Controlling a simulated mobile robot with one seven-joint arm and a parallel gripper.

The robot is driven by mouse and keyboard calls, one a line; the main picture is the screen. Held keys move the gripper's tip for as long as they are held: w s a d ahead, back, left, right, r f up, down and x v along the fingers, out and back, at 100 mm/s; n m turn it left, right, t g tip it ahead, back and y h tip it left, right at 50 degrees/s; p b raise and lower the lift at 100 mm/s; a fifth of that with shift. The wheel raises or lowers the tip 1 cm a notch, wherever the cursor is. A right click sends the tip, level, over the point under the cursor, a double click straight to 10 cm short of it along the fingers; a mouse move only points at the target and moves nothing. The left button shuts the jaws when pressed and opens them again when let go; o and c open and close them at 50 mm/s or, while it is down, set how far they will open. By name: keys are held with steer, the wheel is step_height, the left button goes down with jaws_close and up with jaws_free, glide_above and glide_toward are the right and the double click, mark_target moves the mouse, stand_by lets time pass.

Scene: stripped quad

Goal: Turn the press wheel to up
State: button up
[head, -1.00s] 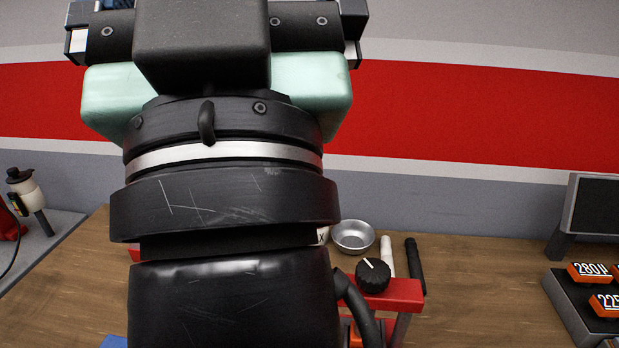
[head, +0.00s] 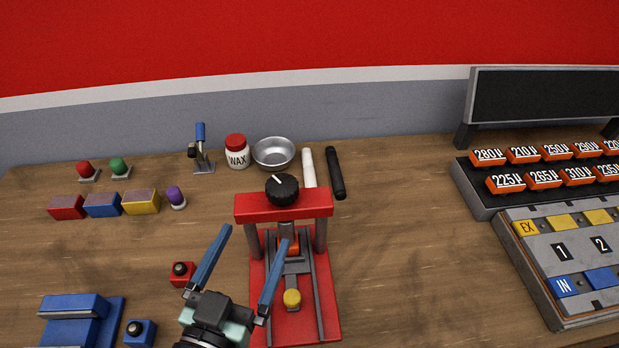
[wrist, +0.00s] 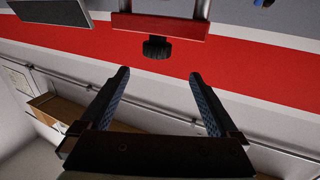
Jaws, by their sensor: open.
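The press wheel is a black knurled knob (head: 282,189) with a white pointer line, on top of the red press (head: 285,207). In the head view the line points to the upper left. The knob also shows in the wrist view (wrist: 157,48), seen from the side and upside down, beyond the fingertips. My gripper (head: 256,236) is open and empty, with blue fingers spread, in front of the press and to the lower left of the knob. It does not touch the knob. One finger overlaps the press frame in the head view.
Coloured blocks (head: 104,205) lie to the left. A tile rack (head: 490,200) stands at right. The wood between press and rack is clear.

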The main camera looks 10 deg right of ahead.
mark_target(277, 202)
steer(key=p+x, duration=0.1)
steer(key=x, duration=0.2)
steer(key=p+x, duration=0.2)
steer(key=x, duration=0.2)
steer(key=p+x, duration=0.1)
steer(key=x, duration=0.3)
steer(key=shift+d+f+p, duration=0.25)
steer(key=shift+p, duration=0.1)
steer(key=shift+w+d+f, duration=0.15)
steer(key=shift+w+d, duration=0.1)
steer(key=shift+w, duration=0.25)
steer(key=c, duration=1.4)
steer(key=shift+o, duration=0.2)
